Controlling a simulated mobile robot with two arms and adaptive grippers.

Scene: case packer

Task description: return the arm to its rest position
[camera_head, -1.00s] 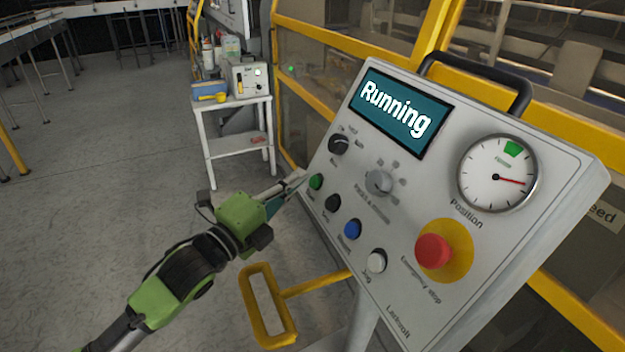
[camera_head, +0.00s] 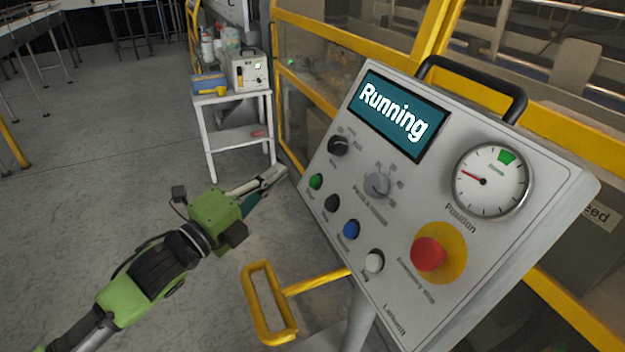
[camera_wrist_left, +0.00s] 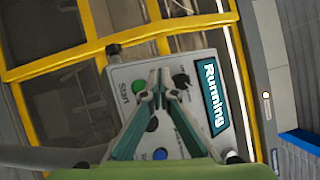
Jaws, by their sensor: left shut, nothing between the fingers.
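My left arm comes in from the lower left in the head view, with a green wrist. My left gripper (camera_head: 272,176) is shut and empty. It is left of the control panel (camera_head: 330,270), apart from it, near the green start button (camera_head: 316,181). The panel's screen (camera_head: 400,113) reads "Running". The left wrist view shows the closed fingers (camera_wrist_left: 160,78) in front of the panel, with the green button (camera_wrist_left: 138,86) beside them. My right gripper is not in view.
A red emergency stop (camera_head: 428,254) and a position dial (camera_head: 491,181) are on the panel. A yellow handle (camera_head: 262,315) sticks out below it. Yellow machine frames (camera_head: 330,38) stand behind. A white side table (camera_head: 232,100) is at the back.

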